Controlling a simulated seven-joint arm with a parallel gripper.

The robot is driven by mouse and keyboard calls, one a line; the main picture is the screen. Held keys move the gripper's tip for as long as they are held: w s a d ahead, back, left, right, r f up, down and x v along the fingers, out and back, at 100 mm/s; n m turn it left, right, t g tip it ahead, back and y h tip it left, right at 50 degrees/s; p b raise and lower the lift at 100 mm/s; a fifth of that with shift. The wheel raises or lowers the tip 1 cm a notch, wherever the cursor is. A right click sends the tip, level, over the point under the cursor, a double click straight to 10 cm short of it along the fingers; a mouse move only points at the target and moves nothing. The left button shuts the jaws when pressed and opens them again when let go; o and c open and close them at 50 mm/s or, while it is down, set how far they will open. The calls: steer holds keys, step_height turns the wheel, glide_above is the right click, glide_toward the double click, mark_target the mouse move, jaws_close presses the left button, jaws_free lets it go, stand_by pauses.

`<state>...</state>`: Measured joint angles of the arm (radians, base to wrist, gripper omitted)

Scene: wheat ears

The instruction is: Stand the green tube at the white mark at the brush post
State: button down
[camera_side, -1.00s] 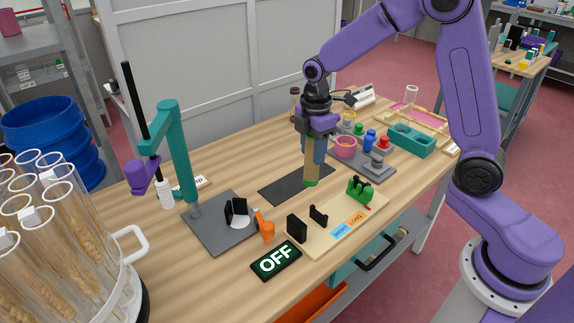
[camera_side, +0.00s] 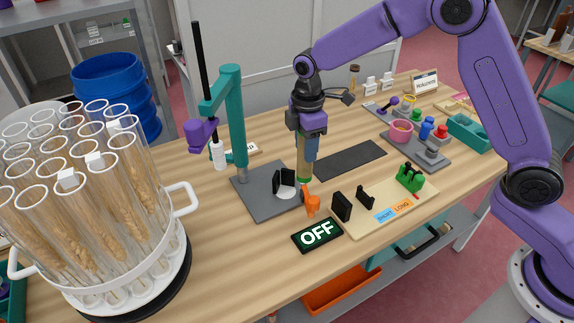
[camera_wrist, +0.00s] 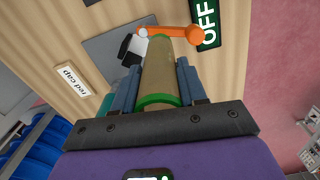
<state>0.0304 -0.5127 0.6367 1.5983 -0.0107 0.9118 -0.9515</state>
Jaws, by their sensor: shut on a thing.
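My gripper (camera_side: 305,152) is shut on the green tube (camera_side: 303,172), a straw-filled tube with a green band. The tube hangs upright below the fingers, near the right edge of the grey plate. In the wrist view the tube (camera_wrist: 165,72) lies between my fingers, its green rim nearest the camera. The white mark (camera_side: 286,191) is on the grey plate (camera_side: 258,202), left of the tube, with a black angled bracket (camera_side: 280,180) behind it. The brush post (camera_side: 237,125) is teal, with a black rod and a purple block, at the plate's back left. I cannot tell the tube's exact height.
An orange lever (camera_side: 312,204) stands close to the tube's lower end. An OFF sign (camera_side: 317,234) and a cream board (camera_side: 368,226) with black blocks lie in front. A dark mat (camera_side: 350,159) is clear. A rack of wheat tubes (camera_side: 95,275) fills the left.

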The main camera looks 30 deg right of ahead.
steer(key=w+a+f, duration=0.2)
steer(key=w+f, duration=0.3)
steer(key=f, duration=0.4)
steer(key=shift+w+f, duration=0.2)
steer(key=shift+f, duration=0.15)
steer(key=c, duration=0.6)
jaws_free()
steer(key=shift+r, duration=6.2)
steer(key=shift+s, duration=0.1)
